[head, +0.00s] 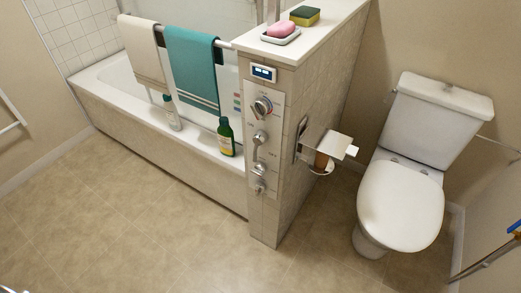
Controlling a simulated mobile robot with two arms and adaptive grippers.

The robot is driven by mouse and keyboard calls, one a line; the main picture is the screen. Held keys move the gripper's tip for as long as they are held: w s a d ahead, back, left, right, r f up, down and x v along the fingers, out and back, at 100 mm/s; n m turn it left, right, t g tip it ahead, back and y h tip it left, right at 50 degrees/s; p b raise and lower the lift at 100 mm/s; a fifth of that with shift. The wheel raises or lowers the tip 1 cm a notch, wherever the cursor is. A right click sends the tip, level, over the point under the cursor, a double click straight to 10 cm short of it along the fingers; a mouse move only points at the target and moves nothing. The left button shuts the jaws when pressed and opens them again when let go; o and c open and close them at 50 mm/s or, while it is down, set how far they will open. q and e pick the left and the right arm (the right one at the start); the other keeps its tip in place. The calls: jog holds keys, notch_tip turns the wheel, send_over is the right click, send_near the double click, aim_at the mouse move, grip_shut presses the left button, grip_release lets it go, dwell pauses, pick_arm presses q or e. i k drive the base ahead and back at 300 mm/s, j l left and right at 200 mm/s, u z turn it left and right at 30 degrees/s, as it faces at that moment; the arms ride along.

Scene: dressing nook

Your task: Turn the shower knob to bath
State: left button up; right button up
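A pale control panel (261,150) is set in the end face of the tiled half wall at the centre of the head view. It carries a round dial (262,106) with red and blue marks at the top. Below it is a chrome knob with a lever (260,137) hanging down, and a lower chrome knob (259,187). The labels are too small to read, so I cannot tell which setting any knob points to. The bathtub (165,150) lies to the left, behind the half wall. Neither gripper shows clearly; only a small grey fragment shows at the bottom left corner.
A small display (263,73) sits above the panel. A toilet roll holder (326,150) sticks out right of it, near the toilet (402,200). A green bottle (225,137) stands on the tub rim. The floor (140,220) in front is clear.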

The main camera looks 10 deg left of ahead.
aim_at(259, 169)
jog(key=j+z, duration=0.1)
jog(key=z, duration=0.3)
jog(key=j+z, duration=0.3)
jog(key=j, duration=0.25)
jog(key=j+z, duration=0.25)
jog(key=j, duration=0.35)
jog(key=k+j+z, duration=0.15)
jog(key=j+z, duration=0.15)
jog(key=j, duration=0.2)
